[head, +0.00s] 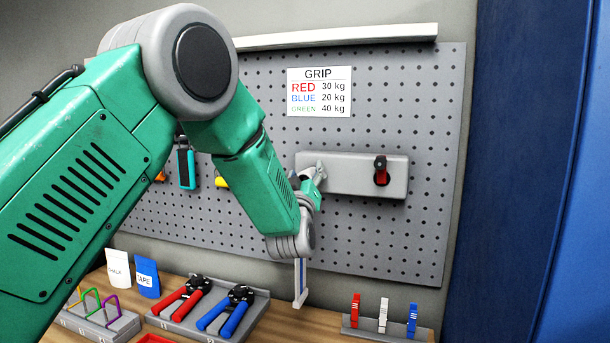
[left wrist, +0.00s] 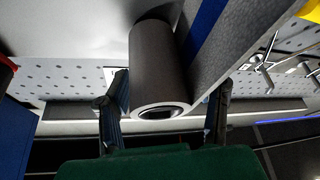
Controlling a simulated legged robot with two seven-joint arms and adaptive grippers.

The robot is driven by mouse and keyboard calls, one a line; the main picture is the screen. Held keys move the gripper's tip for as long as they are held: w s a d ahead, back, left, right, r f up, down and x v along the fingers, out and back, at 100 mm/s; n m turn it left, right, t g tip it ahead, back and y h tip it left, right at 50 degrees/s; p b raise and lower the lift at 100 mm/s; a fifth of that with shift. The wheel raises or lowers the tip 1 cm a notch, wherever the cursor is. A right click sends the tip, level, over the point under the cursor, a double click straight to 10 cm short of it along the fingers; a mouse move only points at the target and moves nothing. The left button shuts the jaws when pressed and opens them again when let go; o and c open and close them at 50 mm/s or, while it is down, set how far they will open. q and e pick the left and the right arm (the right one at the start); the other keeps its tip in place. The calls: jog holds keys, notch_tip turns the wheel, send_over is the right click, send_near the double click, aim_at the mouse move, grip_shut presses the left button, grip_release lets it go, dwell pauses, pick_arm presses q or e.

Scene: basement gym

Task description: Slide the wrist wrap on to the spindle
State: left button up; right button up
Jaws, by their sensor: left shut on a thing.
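The wrist wrap is a grey roll (left wrist: 158,68) with a hollow core in the left wrist view, between my gripper's two fingers. Its flat tail with a blue stripe runs to the upper right there. In the head view the tail (head: 300,283) hangs below my wrist, and the roll is hidden. My left gripper (head: 312,178) is shut on the wrap, in front of the left part of a grey wall block (head: 345,175). A short dark peg with red on it (head: 381,171) juts from the block's right part. I cannot tell whether it is the spindle.
The block is on a grey pegboard (head: 420,120) with a sign (head: 319,92). Below, the bench holds red grips (head: 183,298) and blue grips (head: 227,310), a rack of red, white and blue clips (head: 383,330), and pouches (head: 118,268). A blue panel stands at right (head: 570,180).

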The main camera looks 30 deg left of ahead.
pick_arm(q)
jog(key=shift+w+f, duration=0.25)
jog(key=shift+f, duration=0.2)
jog(key=o, duration=1.7)
jog(key=shift+w, duration=0.5)
jog(key=shift+s+r, duration=0.1)
jog(key=shift+s, duration=0.2)
jog(key=v, duration=1.1)
jog(key=shift+s+d+f, duration=0.1)
jog(key=shift+d+f, duration=0.1)
jog(key=shift+f, duration=0.1)
jog(key=shift+f, duration=0.1)
